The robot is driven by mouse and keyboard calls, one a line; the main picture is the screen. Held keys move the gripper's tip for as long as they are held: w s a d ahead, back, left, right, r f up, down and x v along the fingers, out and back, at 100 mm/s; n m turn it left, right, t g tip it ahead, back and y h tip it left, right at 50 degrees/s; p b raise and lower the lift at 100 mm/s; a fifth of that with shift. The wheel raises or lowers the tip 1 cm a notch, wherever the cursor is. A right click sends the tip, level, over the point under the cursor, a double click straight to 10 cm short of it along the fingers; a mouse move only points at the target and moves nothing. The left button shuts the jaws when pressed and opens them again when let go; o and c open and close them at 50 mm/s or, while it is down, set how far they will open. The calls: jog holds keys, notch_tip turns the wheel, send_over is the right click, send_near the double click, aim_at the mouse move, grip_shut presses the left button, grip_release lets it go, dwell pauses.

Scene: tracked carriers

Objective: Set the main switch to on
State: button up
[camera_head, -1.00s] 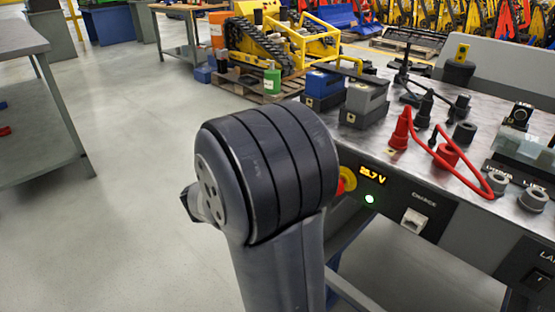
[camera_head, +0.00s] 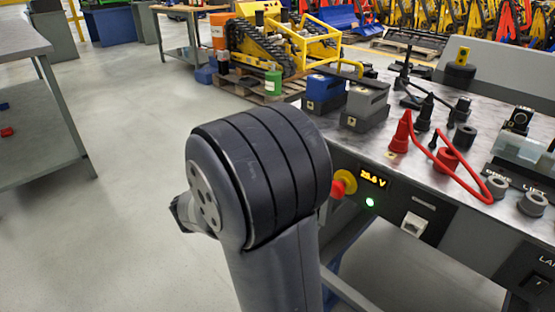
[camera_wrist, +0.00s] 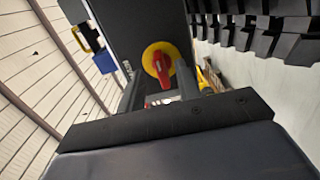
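The main switch, a red handle on a round yellow plate (camera_head: 345,184), is on the bench's front panel, left of the lit voltage display; my arm partly hides it in the head view. In the wrist view its yellow plate (camera_wrist: 151,52) and red handle (camera_wrist: 162,70) show on a dark panel, the handle slightly tilted from upright. My gripper (camera_wrist: 158,90) shows there with two dark fingers apart, one on each side of the lower handle. It appears open; I see no clear contact. In the head view my own arm hides the fingers.
Right of the switch are the voltage display (camera_head: 373,176), a green lamp (camera_head: 369,202) and a white CHARGE switch (camera_head: 413,224). Red and black plugs with a red cable (camera_head: 470,186) and battery blocks (camera_head: 365,104) stand on the bench top (camera_head: 390,160). Floor on the left is clear.

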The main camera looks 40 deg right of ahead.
jog(key=a+p, duration=0.1)
jog(key=a, duration=0.7)
jog(key=shift+s+p, duration=0.3)
jog(key=d+b, duration=0.2)
jog(key=d, duration=0.8)
jog(key=shift+w+d, duration=0.35)
jog(key=shift+w, duration=0.1)
